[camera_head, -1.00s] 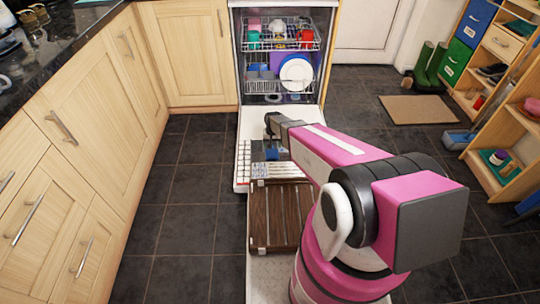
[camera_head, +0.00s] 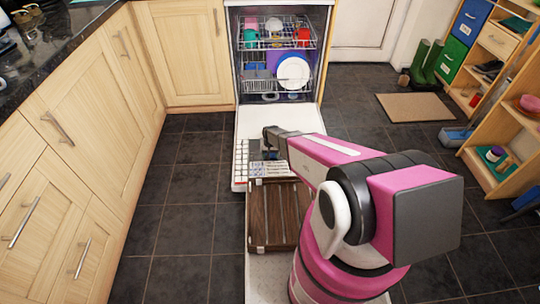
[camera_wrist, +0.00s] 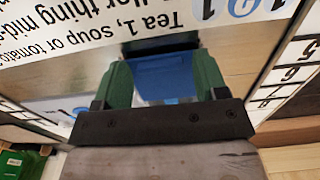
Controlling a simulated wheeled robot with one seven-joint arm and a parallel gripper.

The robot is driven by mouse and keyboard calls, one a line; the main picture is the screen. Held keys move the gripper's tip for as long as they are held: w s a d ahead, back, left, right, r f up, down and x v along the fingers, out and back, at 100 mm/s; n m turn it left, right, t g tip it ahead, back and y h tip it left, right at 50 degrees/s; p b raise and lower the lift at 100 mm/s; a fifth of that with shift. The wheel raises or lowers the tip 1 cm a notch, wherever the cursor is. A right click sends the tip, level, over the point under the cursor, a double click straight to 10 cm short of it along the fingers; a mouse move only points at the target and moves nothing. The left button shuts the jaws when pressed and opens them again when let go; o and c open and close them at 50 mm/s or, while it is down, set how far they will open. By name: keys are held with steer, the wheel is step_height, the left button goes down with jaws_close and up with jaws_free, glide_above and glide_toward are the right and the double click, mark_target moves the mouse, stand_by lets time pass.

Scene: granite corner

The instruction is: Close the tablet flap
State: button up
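The tablet flap appears to be the blue piece (camera_wrist: 165,78) in the wrist view, on the shiny metal inner face of the open dishwasher door. My gripper (camera_wrist: 162,85) has two green fingers set apart, one on each side of the blue piece. I cannot tell whether they touch it. In the head view my gripper (camera_head: 270,148) points down, low over the middle of the lowered door (camera_head: 250,122). The flap is hidden there behind my gripper and arm.
A dark slatted wooden piece (camera_head: 276,218) lies in front of the door. Dishes (camera_head: 292,74) fill the racks. Wooden cabinets (camera_head: 85,115) line the left; shelves (camera_head: 500,120), a mat (camera_head: 415,107) and green boots (camera_head: 428,62) stand right. Tiled floor is clear on the left.

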steer(key=c, duration=1)
steer(key=w, duration=0.8)
steer(key=shift+w, duration=0.1)
steer(key=o, duration=1.3)
steer(key=shift+r, duration=0.15)
step_height(320, 180, up, 11)
steer(key=shift+f, duration=0.2)
